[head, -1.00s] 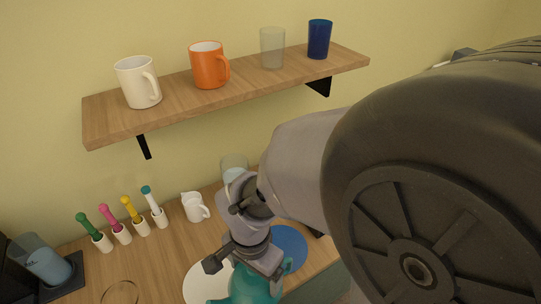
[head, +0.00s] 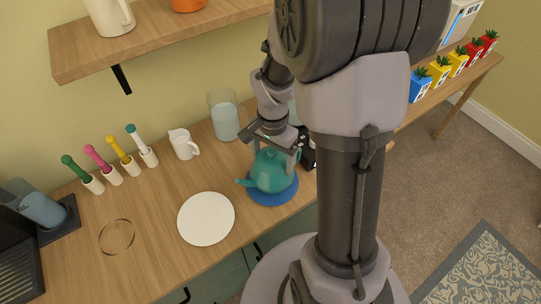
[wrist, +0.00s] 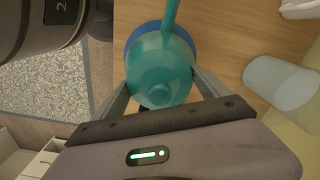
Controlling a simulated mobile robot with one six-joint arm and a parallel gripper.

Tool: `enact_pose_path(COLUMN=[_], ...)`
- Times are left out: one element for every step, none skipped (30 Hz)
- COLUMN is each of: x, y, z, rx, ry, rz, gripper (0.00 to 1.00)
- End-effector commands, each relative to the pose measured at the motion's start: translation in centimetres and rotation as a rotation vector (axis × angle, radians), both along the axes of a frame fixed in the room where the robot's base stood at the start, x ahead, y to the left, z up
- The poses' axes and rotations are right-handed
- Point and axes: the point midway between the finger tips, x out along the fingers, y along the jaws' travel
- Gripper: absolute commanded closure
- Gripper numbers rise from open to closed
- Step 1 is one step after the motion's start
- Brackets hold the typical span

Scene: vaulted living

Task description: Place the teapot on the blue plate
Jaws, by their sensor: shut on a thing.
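The teal teapot (head: 268,174) is upright over the blue plate (head: 276,199), its spout toward the left. The plate's blue rim shows around and below it. I cannot tell whether its base touches the plate or is just above it. My gripper (head: 274,152) is shut on the teapot from above. In the wrist view the teapot (wrist: 160,75) lies between my two fingers, with part of the blue plate (wrist: 136,45) behind it. My arm hides some of the area to the right.
A round white plate (head: 206,218) lies left of the blue one. A clear glass (head: 224,114) and a small white jug (head: 183,144) stand behind. Several coloured-handled tools in white holders (head: 121,160) are farther left. A shelf (head: 150,38) hangs above.

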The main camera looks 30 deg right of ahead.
Motion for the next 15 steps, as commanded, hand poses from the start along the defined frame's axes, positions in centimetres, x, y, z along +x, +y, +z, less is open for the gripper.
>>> enact_pose_path(x=[0.05, 0.05, 0.05, 0.05, 0.05, 0.05, 0.05, 0.04, 0.04, 0.01, 0.01, 0.01, 0.01, 0.01, 0.01], y=[0.00, 0.00, 0.00, 0.01, 0.01, 0.02, 0.02, 0.02, 0.03, 0.04, 0.04, 0.04, 0.04, 0.05, 0.05], z=[-0.17, -0.04, 0.03, 0.05, 0.06, 0.00, -0.09, -0.22, -0.36, -0.33, -0.28, -0.26, -0.26, -0.25, -0.25], rx=[0.000, 0.000, 0.000, 0.000, 0.000, 0.000, 0.000, 0.000, 0.000, 0.000, 0.000, 0.000, 0.000, 0.000, 0.000], ry=[-0.001, -0.002, -0.002, -0.002, -0.002, -0.002, -0.002, -0.002, -0.002, -0.001, -0.001, -0.001, -0.001, -0.001, -0.001], rz=[0.000, 0.000, 0.000, 0.000, 0.000, 0.000, 0.000, 0.000, 0.000, 0.000, -0.001, -0.001, -0.001, -0.001, -0.001], gripper=[0.87, 0.87, 0.87, 0.87, 0.87, 0.87, 0.87, 0.87, 0.87, 0.10, 0.05, 0.00, 0.00, 0.00, 0.00])
